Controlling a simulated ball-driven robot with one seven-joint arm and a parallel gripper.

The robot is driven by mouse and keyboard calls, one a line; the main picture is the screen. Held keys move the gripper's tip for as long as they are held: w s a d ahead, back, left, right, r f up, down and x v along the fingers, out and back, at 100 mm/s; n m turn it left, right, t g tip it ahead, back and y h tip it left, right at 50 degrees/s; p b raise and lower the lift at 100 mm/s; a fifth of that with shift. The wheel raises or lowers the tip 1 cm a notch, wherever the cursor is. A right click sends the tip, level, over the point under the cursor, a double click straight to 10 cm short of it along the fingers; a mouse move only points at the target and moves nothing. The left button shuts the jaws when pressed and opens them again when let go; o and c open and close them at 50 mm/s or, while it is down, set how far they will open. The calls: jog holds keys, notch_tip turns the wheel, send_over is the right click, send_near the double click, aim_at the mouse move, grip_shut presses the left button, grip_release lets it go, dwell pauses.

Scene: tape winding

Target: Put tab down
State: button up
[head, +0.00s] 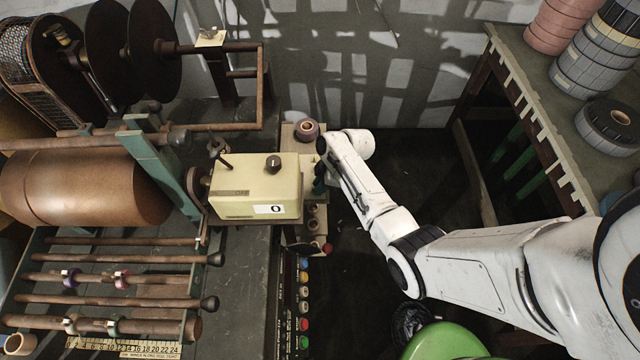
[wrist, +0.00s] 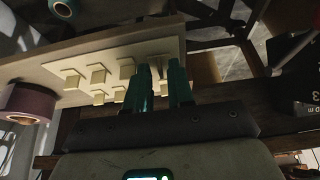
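Several small cream tabs (wrist: 97,73) stand in rows on a pale board (wrist: 35,68) in the wrist view. My gripper (wrist: 160,82) reaches over the board's right part with its two teal fingers a small gap apart. A narrow cream piece, seemingly a tab (wrist: 158,68), shows between the fingertips. I cannot tell whether the fingers grip it or it stands on the board. In the head view my gripper (head: 320,180) is small and dark teal beside the cream box, and the tabs cannot be made out there.
A purple-brown tape roll (wrist: 28,103) sits at the board's left end; it also shows in the head view (head: 306,129). A cream counter box (head: 256,187) on the winding machine stands just left of my gripper. A table with tape rolls (head: 608,127) is right.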

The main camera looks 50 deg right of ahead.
jog(key=shift+o, duration=0.2)
jog(key=shift+r, duration=0.1)
jog(key=v, duration=1.1)
jog(key=s+a+m+g+h, duration=0.15)
jog(key=s+a+m, duration=0.25)
jog(key=s+a, duration=0.6)
jog(key=s+a+r+m+g+h, duration=0.1)
jog(key=s+a+r+m, duration=0.3)
jog(key=s, duration=0.4)
jog(key=a+r, duration=0.1)
jog(key=a, duration=0.1)
jog(key=shift+s+a+h, duration=0.2)
jog(key=shift+a+h, duration=0.15)
